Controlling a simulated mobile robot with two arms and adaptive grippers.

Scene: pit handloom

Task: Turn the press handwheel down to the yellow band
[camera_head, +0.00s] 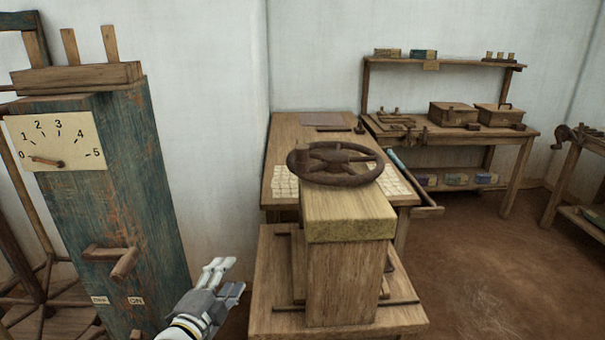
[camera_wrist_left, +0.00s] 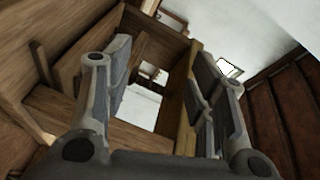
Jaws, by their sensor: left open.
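The press handwheel (camera_head: 336,163) is a dark brown spoked wheel lying flat on top of a wooden press block (camera_head: 347,260) in the middle of the head view. A yellowish band (camera_head: 350,229) runs around the upper edge of that block, just below the wheel. My left gripper (camera_head: 228,277) is open and empty, low and to the left of the press, apart from the wheel. In the left wrist view its two fingers (camera_wrist_left: 165,100) stand apart with wooden boards beyond them. The wheel cannot be made out there. My right gripper is not in view.
A blue-green post (camera_head: 120,190) with a 0–5 dial (camera_head: 60,142) and a lever (camera_head: 112,258) stands at the left. A table (camera_head: 300,130) with pale tiles is behind the press. A workbench (camera_head: 440,132) with boxes is at the back right. The floor at right is clear.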

